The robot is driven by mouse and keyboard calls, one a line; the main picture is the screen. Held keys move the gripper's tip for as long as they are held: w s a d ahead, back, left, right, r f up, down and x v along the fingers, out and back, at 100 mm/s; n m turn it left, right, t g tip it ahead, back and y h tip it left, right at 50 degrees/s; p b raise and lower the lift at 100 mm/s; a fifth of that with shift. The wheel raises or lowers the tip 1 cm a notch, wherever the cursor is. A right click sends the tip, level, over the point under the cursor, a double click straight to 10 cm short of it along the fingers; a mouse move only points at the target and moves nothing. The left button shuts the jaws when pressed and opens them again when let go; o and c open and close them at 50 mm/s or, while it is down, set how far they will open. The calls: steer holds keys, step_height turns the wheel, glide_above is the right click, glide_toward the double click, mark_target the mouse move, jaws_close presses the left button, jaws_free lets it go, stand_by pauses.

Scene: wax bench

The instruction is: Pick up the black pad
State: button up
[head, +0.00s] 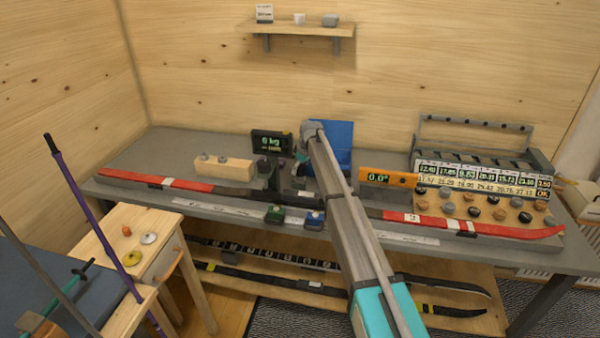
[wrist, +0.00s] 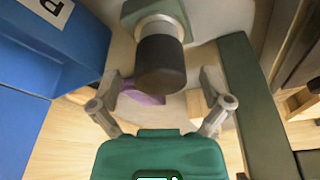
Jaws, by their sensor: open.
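In the wrist view, a short, dark, rounded block, which looks like the black pad (wrist: 160,65), sits against a grey-green mount (wrist: 155,14). My gripper (wrist: 162,103) is open, with one fingertip low on each side of the pad in the picture. Nothing is held between the fingers, and a clear gap shows on both sides of the pad. I cannot tell how far the pad is from the fingertips in depth. In the head view my gripper (head: 301,166) is over the middle of the grey bench (head: 150,150), partly hidden by my arm; the pad cannot be made out clearly there.
A blue bin (head: 341,137) stands close behind my gripper, also at left in the wrist view (wrist: 40,40). The 0 kg display (head: 271,143) is left of it. A red ski (head: 160,182) lies along the bench.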

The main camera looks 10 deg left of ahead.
stand_by(0.3)
steer(key=c, duration=1.1)
steer(key=shift+r, duration=0.1)
steer(key=shift+c, duration=0.2)
step_height(320, 180, up, 3)
steer(key=p, duration=0.2)
steer(key=shift+f+p, duration=0.2)
steer(key=shift+p, duration=0.2)
steer(key=s+d+r+p, duration=0.5)
steer(key=s+r+p, duration=0.5)
steer(key=s, duration=0.3)
steer(key=shift+d+r, duration=0.15)
